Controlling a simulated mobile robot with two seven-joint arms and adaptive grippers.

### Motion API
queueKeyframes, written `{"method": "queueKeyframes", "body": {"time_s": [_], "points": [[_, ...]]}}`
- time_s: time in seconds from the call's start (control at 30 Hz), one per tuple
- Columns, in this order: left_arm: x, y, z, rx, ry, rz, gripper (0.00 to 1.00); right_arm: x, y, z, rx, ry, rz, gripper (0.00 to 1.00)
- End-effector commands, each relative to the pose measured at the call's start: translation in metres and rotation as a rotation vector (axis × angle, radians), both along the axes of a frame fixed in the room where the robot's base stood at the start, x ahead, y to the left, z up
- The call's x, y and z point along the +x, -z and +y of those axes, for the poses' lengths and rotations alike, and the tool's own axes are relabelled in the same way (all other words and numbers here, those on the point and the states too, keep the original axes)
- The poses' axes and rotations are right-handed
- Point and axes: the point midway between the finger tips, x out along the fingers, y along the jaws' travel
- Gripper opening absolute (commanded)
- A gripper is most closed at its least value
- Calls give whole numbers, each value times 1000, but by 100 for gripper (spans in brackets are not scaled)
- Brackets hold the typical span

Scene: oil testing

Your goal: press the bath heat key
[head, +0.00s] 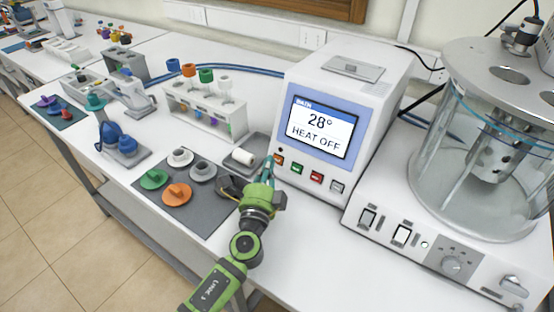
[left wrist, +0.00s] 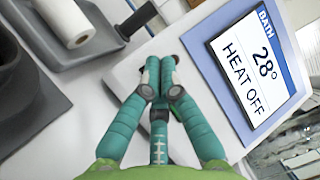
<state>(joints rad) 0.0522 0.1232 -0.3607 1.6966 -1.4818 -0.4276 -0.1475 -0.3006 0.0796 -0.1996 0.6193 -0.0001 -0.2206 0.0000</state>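The white bath controller (head: 350,85) has a blue-framed screen (head: 321,127) reading "BATH 28° HEAT OFF"; the screen also shows in the left wrist view (left wrist: 250,65). Below it is a row of small keys: orange (head: 278,159), green (head: 297,168), red (head: 317,177) and grey (head: 337,187). Their labels are too small to read. My left gripper (head: 268,164) is shut and empty, its teal fingertips just left of the orange key. I cannot tell whether they touch it. My right gripper is not in view.
The glass bath (head: 450,160) stands right of the controller, on a white base with switches and a knob (head: 452,265). A dark mat (head: 205,212) with colored lids, a grey tray with a white roll (head: 243,156) and a tube rack (head: 205,118) are at left.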

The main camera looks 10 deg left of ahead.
Motion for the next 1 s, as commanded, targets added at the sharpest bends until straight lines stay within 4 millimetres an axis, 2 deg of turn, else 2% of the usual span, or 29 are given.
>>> {"method": "queueKeyframes", "body": {"time_s": [1.0], "points": [[8,4,-3,0,0,0,0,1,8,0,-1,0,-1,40]]}}
